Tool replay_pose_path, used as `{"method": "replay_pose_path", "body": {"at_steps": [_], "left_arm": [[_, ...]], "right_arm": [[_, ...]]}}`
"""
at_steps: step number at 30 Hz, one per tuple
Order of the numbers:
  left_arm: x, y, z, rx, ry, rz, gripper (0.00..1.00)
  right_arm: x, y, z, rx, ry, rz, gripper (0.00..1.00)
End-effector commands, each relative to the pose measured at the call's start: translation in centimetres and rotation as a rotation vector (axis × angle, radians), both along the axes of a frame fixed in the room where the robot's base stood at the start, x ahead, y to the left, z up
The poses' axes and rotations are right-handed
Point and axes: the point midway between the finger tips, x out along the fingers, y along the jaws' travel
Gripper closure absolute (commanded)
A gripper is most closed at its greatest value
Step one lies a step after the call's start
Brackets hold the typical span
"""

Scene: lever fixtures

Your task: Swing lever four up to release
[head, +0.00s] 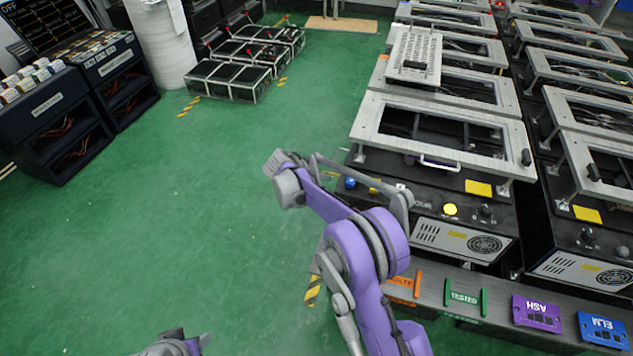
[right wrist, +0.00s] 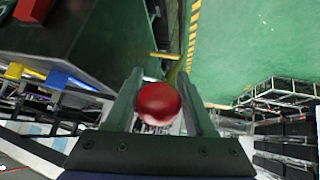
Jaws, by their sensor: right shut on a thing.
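The red ball knob (right wrist: 158,103) of the lever sits between the two fingers of my right gripper (right wrist: 162,100) in the right wrist view. The gripper is shut on it. In the head view my purple right arm reaches up to the left front of the nearest fixture (head: 445,135), whose partly covered label ends in "OUR". The right gripper (head: 290,175) is there, beside that fixture, and the knob is hidden. The fixture's metal top frame lies over its base. A little of my left gripper (head: 175,345) shows at the bottom edge; its fingers are unclear.
More fixtures stand behind and to the right. Black racks (head: 230,75) stand far back. The green floor at left is clear.

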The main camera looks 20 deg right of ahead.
Motion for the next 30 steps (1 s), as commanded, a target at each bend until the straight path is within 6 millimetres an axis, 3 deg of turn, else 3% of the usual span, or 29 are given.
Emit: {"method": "replay_pose_path", "body": {"at_steps": [6,23,24,28,30], "left_arm": [[0.16,0.0,1.06,0.0,-0.004,0.0,0.5],[0.21,0.0,1.31,0.0,-0.005,0.0,0.5],[0.21,0.0,1.31,0.0,-0.005,0.0,0.5],[0.21,0.0,1.31,0.0,-0.005,0.0,0.5],[0.21,0.0,1.31,0.0,-0.005,0.0,0.5]], "right_arm": [[0.75,-1.01,1.12,0.038,0.07,-0.009,1.0],[1.07,-1.37,1.4,0.054,0.097,-0.009,1.0],[1.08,-1.37,1.41,0.053,0.096,-0.008,0.44],[1.09,-1.27,1.38,0.055,0.096,-0.007,0.21],[1.11,-1.18,1.36,0.056,0.095,-0.006,0.19]]}}
